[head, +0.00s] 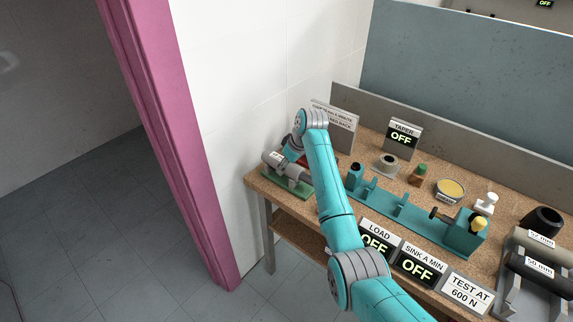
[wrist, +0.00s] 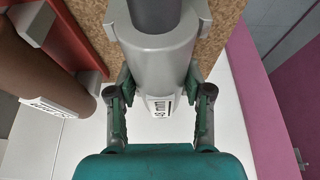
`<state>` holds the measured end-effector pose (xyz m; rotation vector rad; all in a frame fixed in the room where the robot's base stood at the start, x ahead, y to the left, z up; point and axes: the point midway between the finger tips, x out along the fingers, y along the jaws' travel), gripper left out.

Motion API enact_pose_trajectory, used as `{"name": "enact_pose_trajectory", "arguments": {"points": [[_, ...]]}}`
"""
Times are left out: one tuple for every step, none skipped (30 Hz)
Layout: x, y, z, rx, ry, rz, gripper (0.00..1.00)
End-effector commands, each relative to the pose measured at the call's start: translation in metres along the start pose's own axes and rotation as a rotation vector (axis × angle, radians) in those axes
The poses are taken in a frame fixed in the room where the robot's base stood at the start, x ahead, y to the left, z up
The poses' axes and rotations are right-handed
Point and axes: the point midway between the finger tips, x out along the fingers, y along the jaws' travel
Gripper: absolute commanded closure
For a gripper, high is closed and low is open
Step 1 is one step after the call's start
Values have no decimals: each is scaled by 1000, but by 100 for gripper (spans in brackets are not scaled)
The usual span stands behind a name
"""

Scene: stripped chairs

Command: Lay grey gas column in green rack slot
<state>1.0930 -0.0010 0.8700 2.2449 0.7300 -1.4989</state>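The grey gas column (wrist: 155,65) lies between my gripper's fingers (wrist: 158,88) in the wrist view, with its dark rod pointing to the top edge. Both fingers appear to press on its sides, and its white label shows near the palm. In the head view the grey column (head: 277,160) is at the bench's left end, lengthwise over the green rack (head: 288,185). It looks low on or just above that rack; I cannot tell whether it touches the slot. My arm hides part of it.
A red rack (wrist: 75,35) holding a brown column (wrist: 35,75) stands close to the left in the wrist view. Behind is a sign board (head: 336,125). A teal test fixture (head: 410,218) and display signs fill the bench to the right. A pink post (head: 172,140) stands left.

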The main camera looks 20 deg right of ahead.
Motion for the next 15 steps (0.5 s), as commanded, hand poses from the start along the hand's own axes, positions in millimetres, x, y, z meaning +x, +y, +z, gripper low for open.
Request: {"name": "enact_pose_trajectory", "arguments": {"points": [[-1,0,-1,-1,2,2,40],[-1,0,-1,-1,2,2,32],[-1,0,-1,-1,2,1,22],[-1,0,-1,-1,2,1,21],[-1,0,-1,-1,2,1,21],[-1,0,-1,0,1,1,21],[-1,0,-1,0,1,1,21],[-1,0,0,0,1,1,21],[0,0,0,0,1,0,21],[0,0,0,0,1,0,21],[1,0,1,0,-2,-1,21],[1,0,1,0,-2,-1,21],[0,0,1,0,-2,-1,21],[-1,0,1,0,-2,-1,21],[-3,0,1,0,-2,-1,21]]}}
